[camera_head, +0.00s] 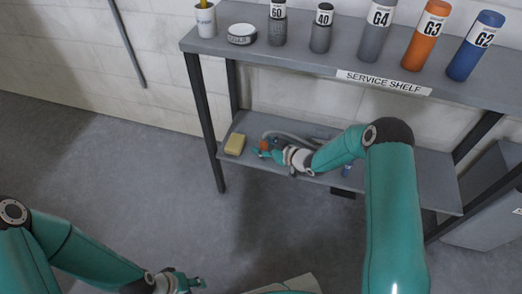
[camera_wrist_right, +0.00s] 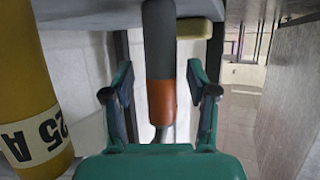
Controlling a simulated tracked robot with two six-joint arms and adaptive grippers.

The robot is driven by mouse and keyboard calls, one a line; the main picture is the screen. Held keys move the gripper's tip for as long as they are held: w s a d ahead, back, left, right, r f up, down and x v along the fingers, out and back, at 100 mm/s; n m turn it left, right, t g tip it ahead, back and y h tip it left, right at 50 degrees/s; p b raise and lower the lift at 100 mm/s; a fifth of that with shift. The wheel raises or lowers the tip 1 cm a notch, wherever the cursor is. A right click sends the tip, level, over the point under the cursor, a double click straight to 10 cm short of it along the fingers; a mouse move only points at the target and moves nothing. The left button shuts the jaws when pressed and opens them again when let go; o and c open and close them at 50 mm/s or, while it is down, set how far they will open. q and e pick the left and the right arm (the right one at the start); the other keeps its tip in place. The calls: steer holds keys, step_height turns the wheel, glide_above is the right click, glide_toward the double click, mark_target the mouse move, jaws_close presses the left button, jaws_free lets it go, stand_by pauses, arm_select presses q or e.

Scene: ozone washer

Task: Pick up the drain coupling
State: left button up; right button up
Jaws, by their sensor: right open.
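A grey cylindrical piece with an orange-brown sleeve, which I take to be the drain coupling (camera_wrist_right: 161,98), lies on the lower shelf. In the head view only a small orange part of it (camera_head: 264,145) shows beside my right gripper (camera_head: 262,153). In the right wrist view my right gripper (camera_wrist_right: 160,78) is open, with one finger on each side of the piece and gaps visible between. My left gripper (camera_head: 190,283) is low at the bottom edge of the head view, away from the shelf. Its finger opening is too small to judge.
A yellow block (camera_head: 235,144) lies left of my right gripper, and a grey hose (camera_head: 285,135) curves behind it. A yellow cylinder (camera_wrist_right: 30,100) stands close by in the wrist view. Several bottles, a cup (camera_head: 205,20) and a tin (camera_head: 242,34) stand on the upper shelf (camera_head: 300,60).

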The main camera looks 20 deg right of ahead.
steer(key=shift+c, duration=0.2)
jaws_close()
steer(key=shift+r, duration=0.2)
